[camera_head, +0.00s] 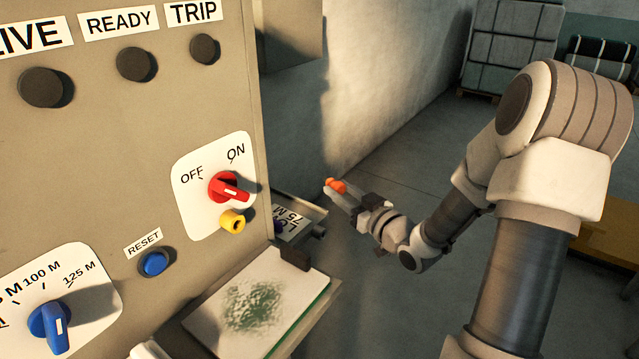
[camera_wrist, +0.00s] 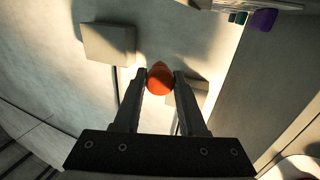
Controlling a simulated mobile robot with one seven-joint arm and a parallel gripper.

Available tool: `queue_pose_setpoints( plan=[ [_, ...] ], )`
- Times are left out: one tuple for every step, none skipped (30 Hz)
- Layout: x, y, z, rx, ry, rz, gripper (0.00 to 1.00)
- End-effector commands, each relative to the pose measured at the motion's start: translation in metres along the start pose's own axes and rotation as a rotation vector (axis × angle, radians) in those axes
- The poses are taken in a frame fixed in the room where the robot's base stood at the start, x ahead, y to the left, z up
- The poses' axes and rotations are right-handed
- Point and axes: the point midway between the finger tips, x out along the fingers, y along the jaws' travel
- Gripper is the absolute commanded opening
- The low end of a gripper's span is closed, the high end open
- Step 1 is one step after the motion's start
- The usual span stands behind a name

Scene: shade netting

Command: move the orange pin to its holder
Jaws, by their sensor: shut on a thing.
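The orange pin (camera_head: 337,185) is between the fingertips of my gripper (camera_head: 341,193), held in the air just right of the grey panel. In the wrist view the pin (camera_wrist: 160,80) shows as a rounded orange end, with one finger of my gripper (camera_wrist: 160,84) touching each side. The rest of the pin is hidden. I cannot make out for sure which thing is its holder. A small ledge (camera_head: 318,212) with a label card (camera_head: 288,224) stands just left of and below my gripper in the head view.
The grey panel (camera_head: 120,190) fills the left, with a red switch (camera_head: 229,187), a yellow part (camera_head: 232,222) and blue knobs. A shelf with a white and green pad (camera_head: 250,303) juts out below. In the wrist view, a purple object (camera_wrist: 263,20) lies top right. Open floor lies behind.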

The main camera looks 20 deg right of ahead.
Motion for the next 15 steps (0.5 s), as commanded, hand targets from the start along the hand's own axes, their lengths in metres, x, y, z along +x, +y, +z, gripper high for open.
queue_pose_setpoints(
  plan=[
    [-0.012, 0.007, 0.015, 0.0, 0.0, -0.018, 0.0],
    [-0.018, 0.009, 0.021, 0.001, 0.0, -0.035, 0.0],
    [-0.027, 0.011, 0.028, 0.001, -0.001, -0.057, 0.0],
    [-0.034, 0.012, 0.034, 0.001, 0.0, -0.075, 0.0],
    [-0.041, 0.013, 0.039, 0.002, 0.0, -0.092, 0.0],
    [-0.05, 0.014, 0.047, 0.002, 0.0, -0.115, 0.0],
    [-0.058, 0.015, 0.052, 0.002, 0.0, -0.132, 0.0],
    [-0.065, 0.016, 0.058, 0.002, 0.0, -0.149, 0.0],
    [-0.075, 0.016, 0.066, 0.004, 0.0, -0.173, 0.0],
    [-0.083, 0.016, 0.071, 0.003, 0.001, -0.189, 0.0],
    [-0.09, 0.016, 0.076, 0.002, 0.0, -0.207, 0.0],
    [-0.1, 0.016, 0.082, 0.002, 0.001, -0.227, 0.0],
    [-0.106, 0.015, 0.086, 0.002, 0.001, -0.242, 0.0],
    [-0.113, 0.015, 0.09, 0.002, 0.001, -0.255, 0.0],
    [-0.12, 0.014, 0.095, 0.001, 0.001, -0.273, 0.0]
  ],
)
